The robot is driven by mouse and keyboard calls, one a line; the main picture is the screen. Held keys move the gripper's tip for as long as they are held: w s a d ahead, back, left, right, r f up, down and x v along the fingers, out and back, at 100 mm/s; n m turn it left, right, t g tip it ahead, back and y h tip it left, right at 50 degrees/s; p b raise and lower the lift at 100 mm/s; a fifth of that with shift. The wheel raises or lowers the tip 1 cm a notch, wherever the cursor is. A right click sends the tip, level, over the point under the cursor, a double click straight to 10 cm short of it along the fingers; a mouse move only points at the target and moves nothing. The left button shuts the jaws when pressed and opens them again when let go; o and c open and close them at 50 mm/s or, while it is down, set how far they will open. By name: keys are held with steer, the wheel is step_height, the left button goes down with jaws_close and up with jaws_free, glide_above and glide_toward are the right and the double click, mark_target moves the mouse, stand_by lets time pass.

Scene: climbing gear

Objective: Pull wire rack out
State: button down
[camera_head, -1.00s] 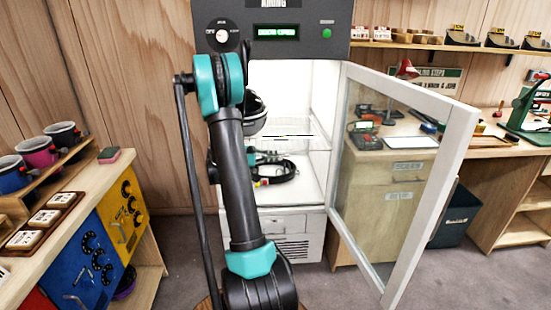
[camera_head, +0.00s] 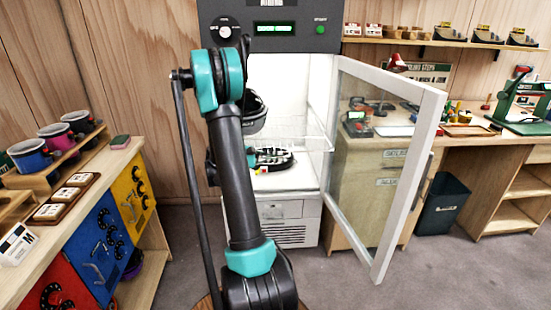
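The wire rack (camera_head: 308,136) is a thin pale grid inside the white cabinet (camera_head: 295,178). Its right front corner reaches close to the open door's hinge side, and its left part is hidden behind my arm. The cabinet's glass door (camera_head: 378,170) stands open to the right. My arm blocks the left of the opening. My gripper is not clearly distinguishable; a teal and black shape shows just below the rack beside my arm, and I cannot tell whether it is the gripper. Contact with the rack cannot be made out.
The open door juts out over the floor to the right. A bench with mugs (camera_head: 30,155) and coloured panels stands at left. Workbenches (camera_head: 495,150) and a dark bin (camera_head: 440,206) are at right. Carpet in front is clear.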

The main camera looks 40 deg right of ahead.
steer(key=c, duration=1.6)
jaws_free()
steer(key=shift+c, duration=0.2)
steer(key=shift+w+a, duration=0.1)
steer(key=v, duration=1.1)
steer(key=shift+a, duration=0.4)
steer(key=shift+r, duration=0.1)
